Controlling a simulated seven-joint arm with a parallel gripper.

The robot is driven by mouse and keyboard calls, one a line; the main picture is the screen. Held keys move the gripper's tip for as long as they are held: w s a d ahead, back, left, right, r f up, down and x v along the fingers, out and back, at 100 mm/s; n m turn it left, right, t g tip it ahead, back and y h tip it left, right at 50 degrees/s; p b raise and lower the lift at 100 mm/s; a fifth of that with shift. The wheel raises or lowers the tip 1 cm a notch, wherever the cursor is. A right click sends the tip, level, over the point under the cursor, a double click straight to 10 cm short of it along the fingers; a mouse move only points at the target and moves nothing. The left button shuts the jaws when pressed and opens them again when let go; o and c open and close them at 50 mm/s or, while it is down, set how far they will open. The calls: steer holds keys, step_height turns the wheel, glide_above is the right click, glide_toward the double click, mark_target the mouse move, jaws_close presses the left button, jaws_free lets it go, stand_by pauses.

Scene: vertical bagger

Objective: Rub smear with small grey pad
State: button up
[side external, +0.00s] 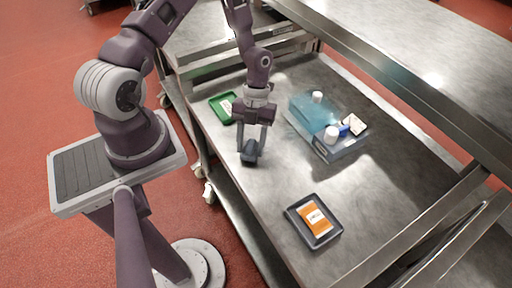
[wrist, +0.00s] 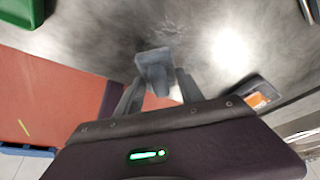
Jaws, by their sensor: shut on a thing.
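The small grey pad (side external: 249,154) is dark blue-grey and sits between the fingers of my gripper (side external: 251,138), at or just above the steel table top near its left edge. In the wrist view, the pad (wrist: 154,57) shows between the two fingertips of my gripper (wrist: 157,76). My gripper points down and is shut on the pad. A faint dark patch, perhaps the smear (wrist: 170,30), lies on the steel just beyond the pad. I cannot make out its edges, and I cannot tell whether the pad touches the table.
On the steel table (side external: 375,185), a green tray (side external: 219,104) lies behind my gripper. A dark tray (side external: 327,234) with an orange packet (side external: 315,218) lies in front. A raised steel shelf (side external: 420,70) runs along the far side.

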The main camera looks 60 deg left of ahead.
steer(key=shift+w+d, duration=0.1)
steer(key=shift+w, duration=3.5)
steer(key=shift+w+r, duration=0.1)
steer(key=shift+r, duration=0.2)
steer(key=shift+f, duration=0.1)
step_height(320, 180, up, 6)
